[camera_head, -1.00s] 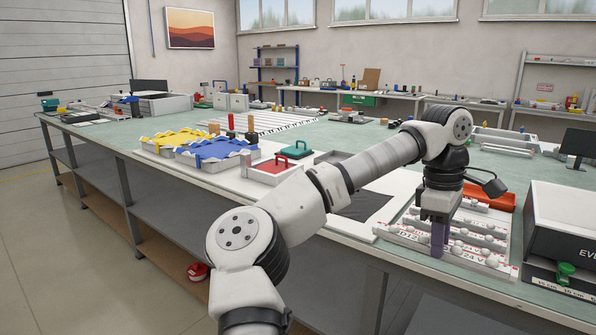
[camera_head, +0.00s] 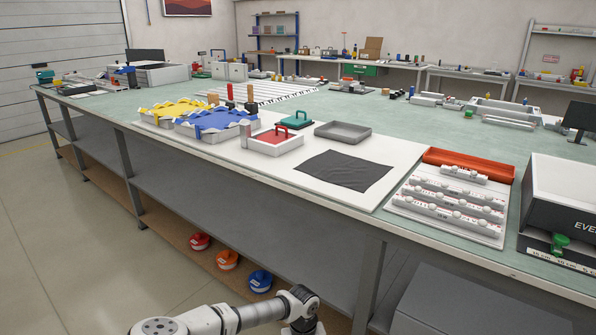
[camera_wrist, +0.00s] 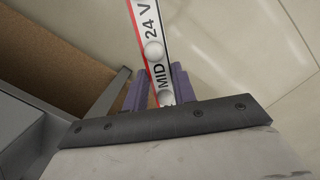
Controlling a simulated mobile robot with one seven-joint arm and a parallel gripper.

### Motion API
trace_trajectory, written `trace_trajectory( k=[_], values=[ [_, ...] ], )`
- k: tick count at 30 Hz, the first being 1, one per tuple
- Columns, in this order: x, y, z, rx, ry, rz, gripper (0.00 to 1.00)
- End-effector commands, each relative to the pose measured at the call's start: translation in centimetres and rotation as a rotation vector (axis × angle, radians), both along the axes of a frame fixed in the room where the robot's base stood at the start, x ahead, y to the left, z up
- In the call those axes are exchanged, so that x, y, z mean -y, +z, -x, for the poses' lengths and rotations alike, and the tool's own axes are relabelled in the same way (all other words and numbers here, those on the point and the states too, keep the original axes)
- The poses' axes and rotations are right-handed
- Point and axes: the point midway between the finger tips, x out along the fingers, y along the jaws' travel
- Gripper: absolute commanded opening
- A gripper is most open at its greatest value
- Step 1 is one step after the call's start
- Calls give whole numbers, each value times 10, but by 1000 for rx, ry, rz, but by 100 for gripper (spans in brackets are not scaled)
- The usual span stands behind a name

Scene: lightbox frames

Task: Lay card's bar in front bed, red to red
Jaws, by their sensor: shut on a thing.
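My gripper (camera_wrist: 160,72) has purple fingers and is shut on a white bar (camera_wrist: 145,22) in the wrist view. The bar carries round white knobs, the black print "MID" and "24 V", and a red stripe along its left edge. Its near end is hidden at the gripper. In the head view my arm is folded low at the bottom edge; the gripper and bar do not show there. Several similar bars (camera_head: 462,196) lie on a white board (camera_head: 405,207) at the right of the bench. I cannot make out the card or tell which place is the front bed.
The bench front edge (camera_head: 300,188) stands above my arm. Red (camera_head: 200,241), orange (camera_head: 228,259) and blue (camera_head: 260,281) round items are on the lower shelf. A dark cloth (camera_head: 345,171), a grey tray (camera_head: 342,132) and a red-lidded box (camera_head: 275,143) stand on top. Floor at left is clear.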

Motion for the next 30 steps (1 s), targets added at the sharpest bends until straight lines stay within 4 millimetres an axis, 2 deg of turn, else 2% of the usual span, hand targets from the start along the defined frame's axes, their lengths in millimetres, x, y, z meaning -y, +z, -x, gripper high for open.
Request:
trace_trajectory(
  k=[1,3,6,9,30],
  values=[
    [-5,-18,14,-5,-39,3,1],
    [-10,-39,29,-3,-98,3,1],
    [-14,-59,45,0,-158,2,1],
    [-16,-70,54,1,-193,0,1],
    [-17,-73,56,4,-208,-6,1]
  ],
)
